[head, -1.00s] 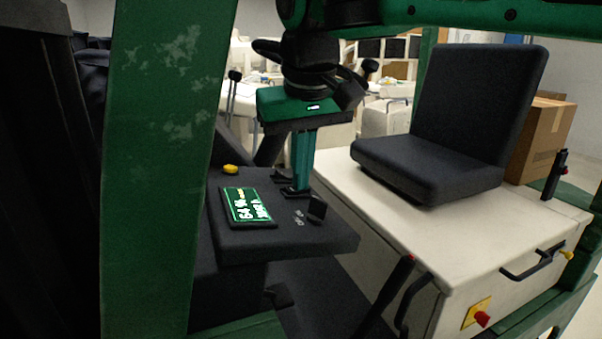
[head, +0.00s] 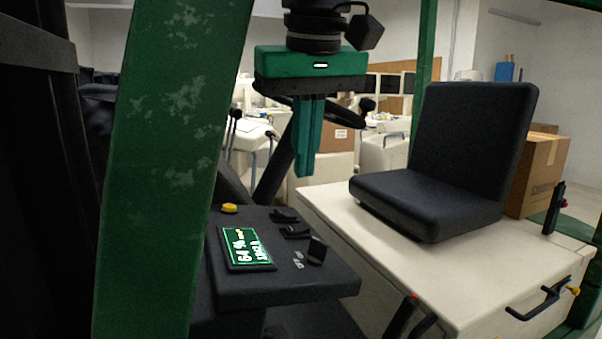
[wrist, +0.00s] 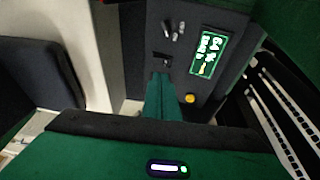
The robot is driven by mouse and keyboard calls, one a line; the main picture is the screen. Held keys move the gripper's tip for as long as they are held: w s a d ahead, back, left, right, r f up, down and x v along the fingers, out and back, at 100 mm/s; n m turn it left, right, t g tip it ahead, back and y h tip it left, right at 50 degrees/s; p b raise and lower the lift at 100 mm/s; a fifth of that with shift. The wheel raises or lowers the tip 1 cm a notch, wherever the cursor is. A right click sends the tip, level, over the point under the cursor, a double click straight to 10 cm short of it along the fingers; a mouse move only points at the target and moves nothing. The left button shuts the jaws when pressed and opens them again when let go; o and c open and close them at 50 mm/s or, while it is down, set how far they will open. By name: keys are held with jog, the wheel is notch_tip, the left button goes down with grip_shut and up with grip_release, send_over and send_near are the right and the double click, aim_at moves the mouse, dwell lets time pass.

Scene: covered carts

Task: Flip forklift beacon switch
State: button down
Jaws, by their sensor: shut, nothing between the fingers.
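A dark console (head: 290,285) carries a row of black rocker switches on its right part. In the head view there is a far switch (head: 284,215), a middle switch (head: 296,231) and a near switch (head: 318,250) that stands up more. Small white labels lie beside the near one; I cannot read them. My teal gripper (head: 304,175) is shut and empty, pointing down above and beyond the switches, apart from them. In the wrist view the gripper (wrist: 160,80) overlaps the switch row, and a switch (wrist: 162,60) shows just past its tips.
A lit green display (head: 247,248) and a yellow button (head: 229,208) sit on the console. A green post (head: 165,170) stands at the left. A black seat (head: 440,190) on a white box (head: 440,270) stands to the right. A cardboard box (head: 540,170) is behind it.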

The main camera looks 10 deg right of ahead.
aim_at(301, 225)
dwell(0.3)
jog(key=shift+w+d, duration=0.15)
jog(key=shift+w, duration=0.45)
jog(key=x, duration=1)
dwell(0.4)
